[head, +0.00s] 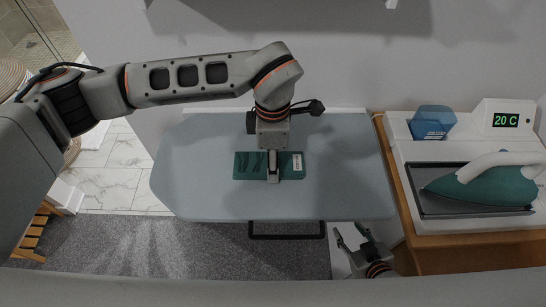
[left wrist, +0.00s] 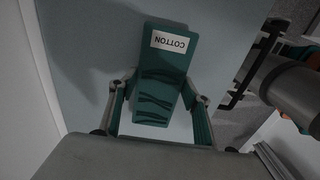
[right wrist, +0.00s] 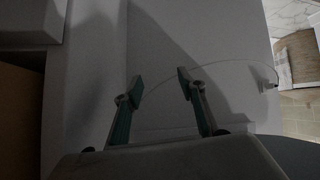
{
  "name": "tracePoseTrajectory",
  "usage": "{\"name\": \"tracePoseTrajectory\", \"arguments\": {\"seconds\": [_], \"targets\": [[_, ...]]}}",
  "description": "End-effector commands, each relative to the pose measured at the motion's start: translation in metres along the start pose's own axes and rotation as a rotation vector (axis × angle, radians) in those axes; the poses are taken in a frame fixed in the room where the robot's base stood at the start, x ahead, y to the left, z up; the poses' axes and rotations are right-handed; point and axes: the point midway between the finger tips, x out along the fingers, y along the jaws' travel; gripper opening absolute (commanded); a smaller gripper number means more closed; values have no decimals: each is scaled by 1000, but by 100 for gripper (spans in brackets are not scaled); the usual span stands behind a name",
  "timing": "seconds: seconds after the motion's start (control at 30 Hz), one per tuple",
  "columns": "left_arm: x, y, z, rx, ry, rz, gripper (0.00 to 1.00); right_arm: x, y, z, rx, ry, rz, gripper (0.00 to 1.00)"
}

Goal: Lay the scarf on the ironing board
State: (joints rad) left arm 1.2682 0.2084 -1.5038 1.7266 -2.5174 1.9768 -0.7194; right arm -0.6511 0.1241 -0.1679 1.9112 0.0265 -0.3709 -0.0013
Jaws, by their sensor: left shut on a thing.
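The green folded scarf (head: 244,165) has a white label and dark wavy marks. It is over the middle of the pale blue ironing board (head: 345,175). My left gripper (head: 273,179) points down on it from above and is shut on it. In the left wrist view the scarf (left wrist: 168,66), with its label reading COTTON, runs between the fingers. I cannot tell whether its underside touches the board. My right gripper (head: 350,236) is open and empty, beyond the board's near edge at the right; its spread fingers also show in the right wrist view (right wrist: 160,87).
Right of the board, a wooden-sided stand (head: 398,195) holds a green iron (head: 490,187) on a dark rest, a blue container (head: 432,122) and a display reading 20 C (head: 506,121). A black bar (head: 288,236) juts from the board's near edge. The board's left part is clear.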

Motion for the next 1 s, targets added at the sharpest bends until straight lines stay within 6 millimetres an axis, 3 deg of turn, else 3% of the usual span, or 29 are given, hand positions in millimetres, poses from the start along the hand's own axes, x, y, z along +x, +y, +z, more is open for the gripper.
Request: {"name": "tracePoseTrajectory", "arguments": {"seconds": [0.2,0.23,0.27,0.73,0.87,1.0], "targets": [[4,0,0,0,0,1,25,2,-6,5,8,-2,-5,40],[3,0,0,-1,1,0,56,1,-7,3,8,0,-7,40],[3,0,0,-1,1,-1,63,1,-8,2,8,0,-9,40],[-2,0,0,0,0,-2,65,-3,-7,-4,5,2,-10,40],[-21,2,0,0,0,5,65,2,-4,2,4,2,-4,40],[-52,1,0,1,1,5,65,2,-4,1,0,5,-7,40]]}}
